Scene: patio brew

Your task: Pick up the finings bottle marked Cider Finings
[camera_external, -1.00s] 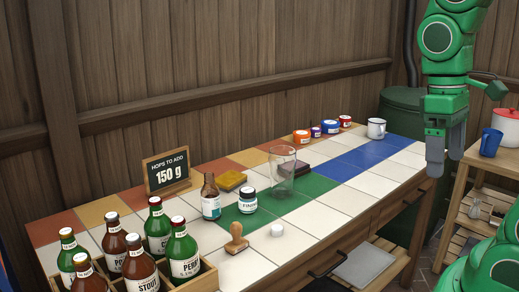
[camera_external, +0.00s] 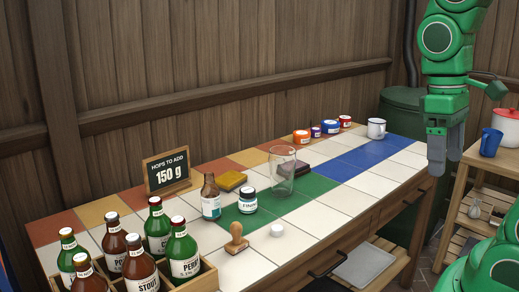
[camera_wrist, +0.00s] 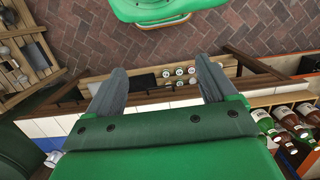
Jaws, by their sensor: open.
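A small brown bottle (camera_external: 211,204) with a white and blue label stands on the tiled bench. A small dark jar (camera_external: 247,204) with a white lid and a white label stands to its right, on green tiles. The print on both labels is too small to read surely, so I cannot tell which is marked Cider Finings. My gripper (camera_external: 445,163) hangs fingers down beyond the bench's right front edge, well apart from both. It is open and empty. Its spread fingers also show in the wrist view (camera_wrist: 160,68), where I cannot make out either container.
A clear glass (camera_external: 281,175) stands behind the jar. A wooden stamp (camera_external: 236,238) and white puck (camera_external: 277,230) lie in front. A crate of capped bottles (camera_external: 207,281) fills the near left corner. A sign (camera_external: 167,172), coloured tubs (camera_external: 301,136) and a mug (camera_external: 376,129) stand behind.

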